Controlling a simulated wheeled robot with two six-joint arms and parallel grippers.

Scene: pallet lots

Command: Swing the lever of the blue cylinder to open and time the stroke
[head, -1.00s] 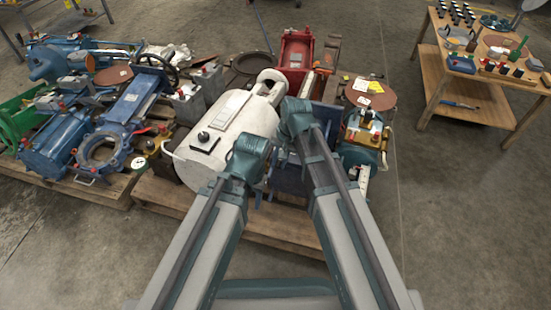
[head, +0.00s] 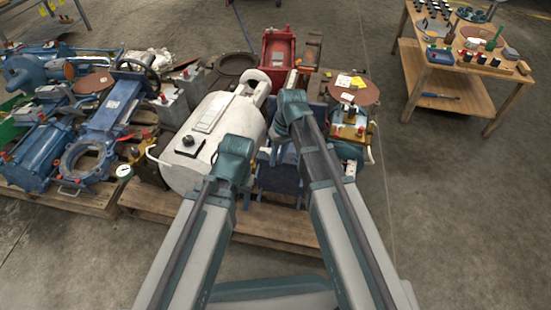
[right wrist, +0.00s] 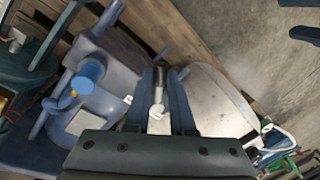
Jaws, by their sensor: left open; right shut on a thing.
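The blue cylinder (head: 280,182) stands between my two arms in the head view, at the pallet's front, partly covered by my right arm. In the right wrist view its blue body (right wrist: 108,62) fills the left side, with a round blue knob beside the jaws. My right gripper (right wrist: 160,98) is shut on the lever (right wrist: 158,92), a grey metal rod running between its fingers. In the head view the right jaws and lever are hidden behind my arm. My left gripper (head: 246,198) is open and empty, low in front of the white cylinder; its two fingers show at the right wrist view's upper right corner.
A white cylinder (head: 214,120) lies close on the left, with a red machine (head: 278,50) behind. A brass-topped unit (head: 350,130) stands close on the right. Another loaded pallet (head: 62,197) is at far left. A wooden table (head: 425,75) stands at right. Floor in front is clear.

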